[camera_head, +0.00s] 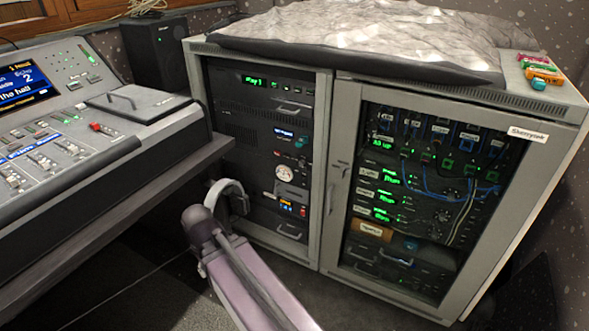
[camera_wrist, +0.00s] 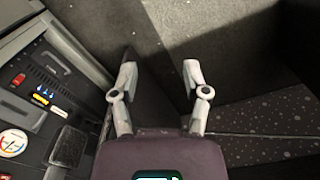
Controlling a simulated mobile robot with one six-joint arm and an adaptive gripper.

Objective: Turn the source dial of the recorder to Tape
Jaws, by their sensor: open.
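A round white face with coloured marks (camera_head: 284,173) sits on a dark unit in the left bay of the grey rack. It may be the source dial of the recorder; I cannot read its lettering or setting. It also shows at the left edge of the wrist view (camera_wrist: 13,143), partly cut off. My gripper (camera_wrist: 160,74) is open, with its two fingers apart and nothing between them. It points past the rack front towards the dark floor, to the right of the white face in the wrist view. In the head view my arm reaches up in front of the left bay.
A mixing desk (camera_head: 60,150) with faders and a screen stands at the left. The rack's right bay has a framed door (camera_head: 344,150) over patched units. A grey cloth (camera_head: 370,30) covers the rack top. The floor (camera_head: 150,285) before the rack is clear.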

